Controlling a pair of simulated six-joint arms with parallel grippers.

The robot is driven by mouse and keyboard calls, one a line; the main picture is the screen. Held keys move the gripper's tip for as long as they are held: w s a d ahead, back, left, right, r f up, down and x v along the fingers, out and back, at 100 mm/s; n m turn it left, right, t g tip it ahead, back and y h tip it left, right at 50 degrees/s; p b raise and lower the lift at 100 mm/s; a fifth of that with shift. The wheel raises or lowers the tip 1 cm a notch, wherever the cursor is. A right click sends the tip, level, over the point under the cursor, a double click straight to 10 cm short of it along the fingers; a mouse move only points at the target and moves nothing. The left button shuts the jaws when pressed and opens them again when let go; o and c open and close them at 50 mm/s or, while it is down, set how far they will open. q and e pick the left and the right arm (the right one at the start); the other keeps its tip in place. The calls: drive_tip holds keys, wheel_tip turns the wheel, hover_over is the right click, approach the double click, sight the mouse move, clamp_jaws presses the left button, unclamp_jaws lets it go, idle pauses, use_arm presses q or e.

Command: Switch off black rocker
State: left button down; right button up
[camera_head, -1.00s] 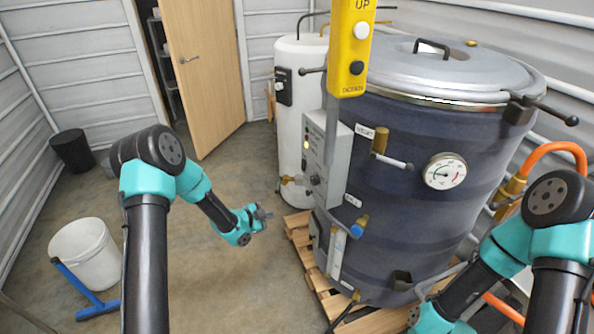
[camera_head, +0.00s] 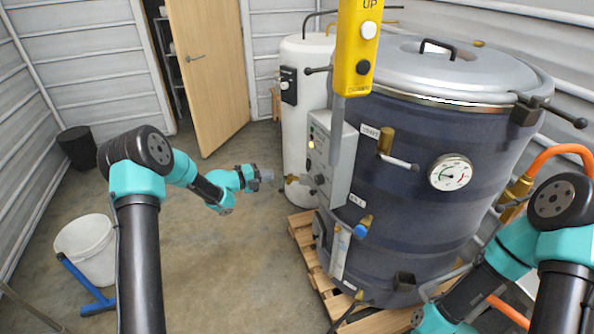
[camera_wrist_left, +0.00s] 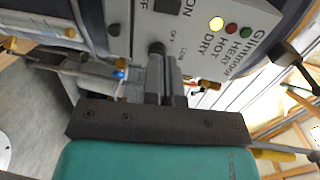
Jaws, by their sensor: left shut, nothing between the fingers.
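The black rocker (camera_wrist_left: 167,5) shows at the top edge of the left wrist view, partly cut off, between the ON and OFF marks on the grey control box (camera_wrist_left: 205,50). I cannot tell its tilt. The control box (camera_head: 337,165) stands on the side of the dark blue vessel in the head view, its face seen obliquely. My left gripper (camera_head: 266,175) is shut and empty, to the left of the box and apart from it. In the wrist view its fingers (camera_wrist_left: 160,75) point towards the panel, below the rocker and near a black knob (camera_wrist_left: 156,47). My right gripper's fingers are out of view.
A yellow lamp (camera_wrist_left: 216,23) is lit beside red and green lamps. The vessel (camera_head: 420,200) on a pallet (camera_head: 305,240) has protruding valves. A white tank (camera_head: 303,110) stands behind.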

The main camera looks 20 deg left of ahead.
sight(307, 168)
use_arm(q)
drive_tip(key=x, duration=1.4)
